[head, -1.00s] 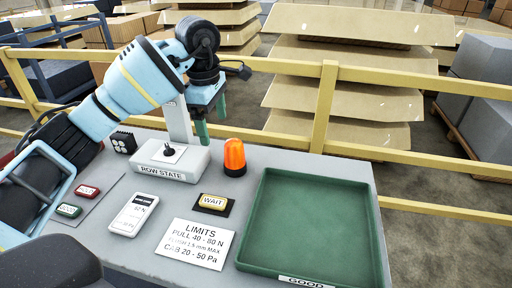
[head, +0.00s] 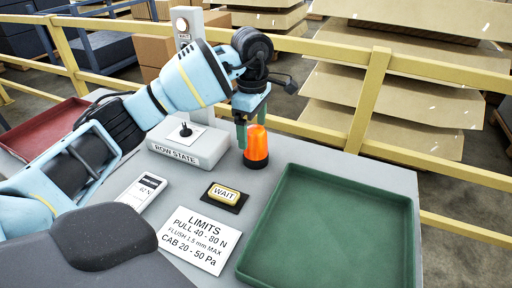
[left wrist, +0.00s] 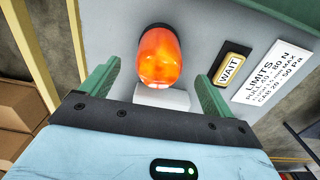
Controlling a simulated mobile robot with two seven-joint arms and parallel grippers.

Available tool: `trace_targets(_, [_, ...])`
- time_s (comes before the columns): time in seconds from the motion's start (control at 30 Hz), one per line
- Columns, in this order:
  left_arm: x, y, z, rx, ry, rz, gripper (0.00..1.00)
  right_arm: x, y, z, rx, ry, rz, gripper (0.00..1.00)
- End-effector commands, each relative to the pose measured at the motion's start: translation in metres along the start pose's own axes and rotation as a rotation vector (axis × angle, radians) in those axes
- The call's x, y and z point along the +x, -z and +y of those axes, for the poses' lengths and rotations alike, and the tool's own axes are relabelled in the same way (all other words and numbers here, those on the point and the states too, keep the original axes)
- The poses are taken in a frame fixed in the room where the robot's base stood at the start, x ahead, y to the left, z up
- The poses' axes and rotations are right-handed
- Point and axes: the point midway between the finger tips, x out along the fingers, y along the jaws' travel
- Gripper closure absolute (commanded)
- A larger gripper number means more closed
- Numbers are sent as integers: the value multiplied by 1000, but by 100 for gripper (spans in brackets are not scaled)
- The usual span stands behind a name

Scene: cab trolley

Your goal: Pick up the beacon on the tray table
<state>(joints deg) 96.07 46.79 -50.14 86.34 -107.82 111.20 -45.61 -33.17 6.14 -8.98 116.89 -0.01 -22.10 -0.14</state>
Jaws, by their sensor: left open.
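The beacon (head: 257,144) has an orange dome on a dark base and stands upright on the grey table (head: 305,152), left of the green tray. It also shows in the left wrist view (left wrist: 160,57), between and just beyond the green fingers. My left gripper (head: 252,118) is open, close above and behind the beacon in the head view, with a finger on either side in the left wrist view (left wrist: 150,85). I cannot tell whether a finger touches it. My right gripper is not in view.
A green tray (head: 402,240) lies right of the beacon. The ROW STATE box (head: 188,158) with its post stands to the left. A WAIT button (head: 225,194), a LIMITS card (head: 200,240) and a white meter (head: 140,190) lie in front. A yellow rail (head: 368,100) runs behind.

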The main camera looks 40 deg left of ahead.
Motion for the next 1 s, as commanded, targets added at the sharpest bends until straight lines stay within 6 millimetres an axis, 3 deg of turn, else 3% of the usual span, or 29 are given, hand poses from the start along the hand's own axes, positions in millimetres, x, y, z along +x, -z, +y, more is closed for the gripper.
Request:
trace_targets(0.33, [44, -7, 2, -1, 5, 0, 12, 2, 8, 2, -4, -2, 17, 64])
trace_targets(0.67, [51, -7, 3, 0, 1, 0, 12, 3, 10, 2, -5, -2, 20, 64])
trace_targets(1.0, [51, -7, 2, 0, 1, 0, 54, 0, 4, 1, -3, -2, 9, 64])
